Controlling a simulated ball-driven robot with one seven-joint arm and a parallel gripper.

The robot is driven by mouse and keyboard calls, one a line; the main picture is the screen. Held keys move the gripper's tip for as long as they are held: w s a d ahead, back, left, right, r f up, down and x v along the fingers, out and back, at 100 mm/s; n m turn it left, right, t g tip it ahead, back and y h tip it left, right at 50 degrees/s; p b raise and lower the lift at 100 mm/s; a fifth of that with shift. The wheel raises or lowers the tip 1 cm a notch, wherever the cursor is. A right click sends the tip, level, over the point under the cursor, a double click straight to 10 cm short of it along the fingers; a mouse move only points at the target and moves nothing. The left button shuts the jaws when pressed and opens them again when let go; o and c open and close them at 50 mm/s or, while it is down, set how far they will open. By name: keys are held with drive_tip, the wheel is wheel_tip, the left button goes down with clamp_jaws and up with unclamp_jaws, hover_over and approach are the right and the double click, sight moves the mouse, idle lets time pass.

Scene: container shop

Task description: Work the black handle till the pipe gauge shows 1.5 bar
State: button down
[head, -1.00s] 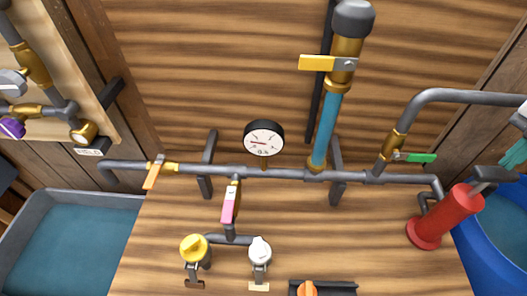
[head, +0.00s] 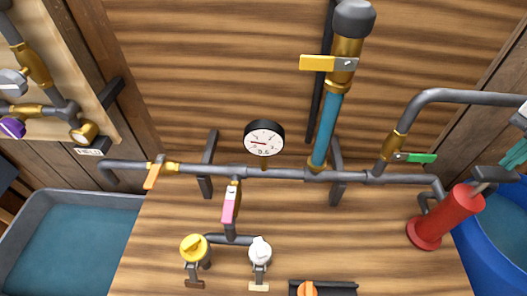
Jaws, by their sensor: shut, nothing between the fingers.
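A red hand pump (head: 447,218) stands at the right, and its black handle (head: 492,174) sits low over the pump's top. The round pipe gauge (head: 264,138), with white face and black rim, stands on the grey pipe (head: 285,173). Its red needle points left, to the low part of the scale; the exact value is too small to read. My gripper (head: 515,153), with teal fingers, is partly in view at the right edge, shut and empty beside the handle. Contact with the handle cannot be told.
Valve levers sit along the pipework: orange (head: 152,176), pink (head: 229,207), yellow (head: 317,63) and green (head: 421,158). Yellow (head: 194,247) and white (head: 260,249) taps stand below. A blue barrel (head: 483,262) is behind the pump; a grey water tank (head: 70,202) is at left.

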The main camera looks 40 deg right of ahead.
sight(499, 172)
wheel_tip(499, 172, down, 6)
drive_tip(key=b, duration=0.6)
drive_tip(key=shift+f+b, duration=0.25)
drive_tip(key=shift+b, duration=0.15)
drive_tip(key=shift+r+p, duration=1.65)
drive_tip(key=shift+r, duration=1.6)
drive_tip(key=shift+f, duration=0.15)
wheel_tip(499, 172, down, 6)
drive_tip(key=b, duration=0.6)
drive_tip(key=shift+f+b, duration=0.1)
drive_tip(key=shift+b, duration=0.2)
drive_tip(key=shift+r+p, duration=1.45)
drive_tip(key=shift+r, duration=1.8)
